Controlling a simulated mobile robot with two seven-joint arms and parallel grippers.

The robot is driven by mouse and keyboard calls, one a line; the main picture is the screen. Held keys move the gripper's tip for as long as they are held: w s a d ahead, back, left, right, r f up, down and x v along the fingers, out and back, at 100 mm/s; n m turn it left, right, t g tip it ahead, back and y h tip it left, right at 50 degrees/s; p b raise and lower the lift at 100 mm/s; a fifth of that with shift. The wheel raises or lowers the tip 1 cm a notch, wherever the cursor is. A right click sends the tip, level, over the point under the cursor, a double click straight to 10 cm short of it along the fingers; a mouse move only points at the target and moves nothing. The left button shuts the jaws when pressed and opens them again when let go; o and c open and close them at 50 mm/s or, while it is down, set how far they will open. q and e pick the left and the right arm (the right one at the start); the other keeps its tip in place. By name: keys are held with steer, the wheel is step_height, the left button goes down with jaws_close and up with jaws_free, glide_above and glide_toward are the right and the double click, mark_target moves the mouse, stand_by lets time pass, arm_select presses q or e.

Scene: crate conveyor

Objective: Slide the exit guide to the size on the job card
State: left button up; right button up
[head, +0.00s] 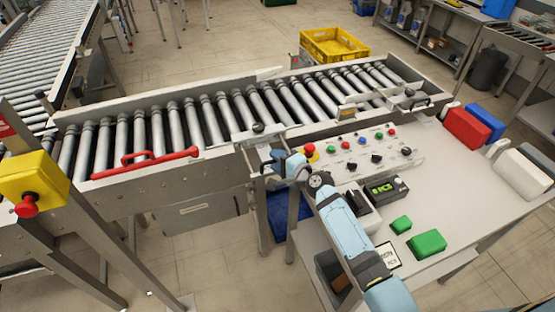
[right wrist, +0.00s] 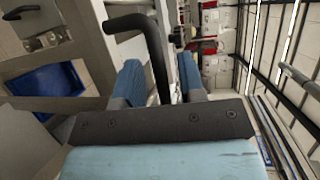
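My right gripper (head: 270,163) is at the conveyor's front side, below a metal bracket with a dark knob (head: 258,128). Another metal fitting with a dark knob (head: 409,93) sits at the conveyor's right end. I cannot tell for sure which fitting is the exit guide. A white printed card (head: 388,256) lies on the bench, its text too small to read. My left gripper is not in view.
The roller conveyor (head: 200,170) has a red handle (head: 145,162) on its front. An emergency stop (head: 27,206) is at the left.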

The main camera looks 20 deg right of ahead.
jaws_close()
steer(key=b, duration=0.5)
glide_above(267, 152)
steer(key=shift+f, duration=0.15)
steer(key=shift+w, duration=0.1)
steer(key=shift+r, duration=0.35)
